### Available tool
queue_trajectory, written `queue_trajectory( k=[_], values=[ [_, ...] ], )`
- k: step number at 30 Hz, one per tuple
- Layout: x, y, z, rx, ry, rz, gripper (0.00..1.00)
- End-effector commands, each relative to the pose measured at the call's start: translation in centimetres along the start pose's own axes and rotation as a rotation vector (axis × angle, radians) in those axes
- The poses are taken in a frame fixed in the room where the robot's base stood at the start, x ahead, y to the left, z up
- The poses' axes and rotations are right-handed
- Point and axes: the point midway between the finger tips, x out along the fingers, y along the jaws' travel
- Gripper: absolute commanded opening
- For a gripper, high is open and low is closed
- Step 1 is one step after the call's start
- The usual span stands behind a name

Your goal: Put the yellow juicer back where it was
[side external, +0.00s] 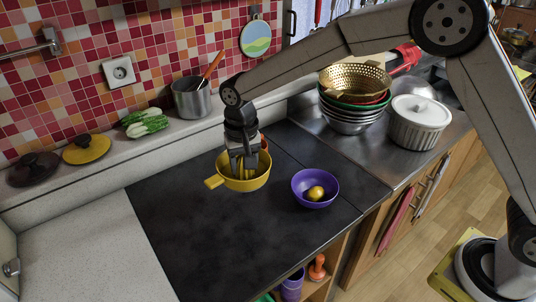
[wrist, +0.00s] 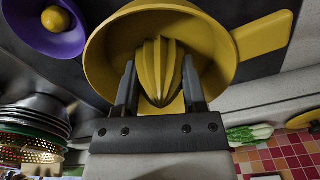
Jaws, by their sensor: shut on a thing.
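The yellow juicer (side external: 246,184) is a round bowl with a flat side handle and a ribbed cone in its middle. In the side view it is at the middle of the dark counter surface, with its handle pointing left. I cannot tell whether its base touches the surface or hangs just above it. My gripper (side external: 243,168) reaches down into the bowl from above. In the wrist view the juicer (wrist: 265,38) fills the upper middle, and my gripper's fingers (wrist: 158,70) are shut on either side of the ribbed cone. No frame shows where the juicer stood before.
A purple bowl (side external: 303,186) with a yellow fruit (side external: 316,193) stands just right of the juicer. Stacked bowls with a golden colander (side external: 355,78) and a white lidded pot (side external: 418,123) stand behind right. A steel pot (side external: 191,99) is on the ledge. The dark surface (side external: 180,240) is clear at front left.

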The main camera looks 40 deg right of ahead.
Motion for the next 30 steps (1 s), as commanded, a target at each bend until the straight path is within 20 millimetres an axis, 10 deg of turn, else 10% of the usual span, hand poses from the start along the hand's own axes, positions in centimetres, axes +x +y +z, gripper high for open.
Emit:
queue_trajectory(
  k=[30],
  values=[
    [0.6, 9.9, 14.4, 0.093, 0.002, -0.001, 0.00]
  ],
)
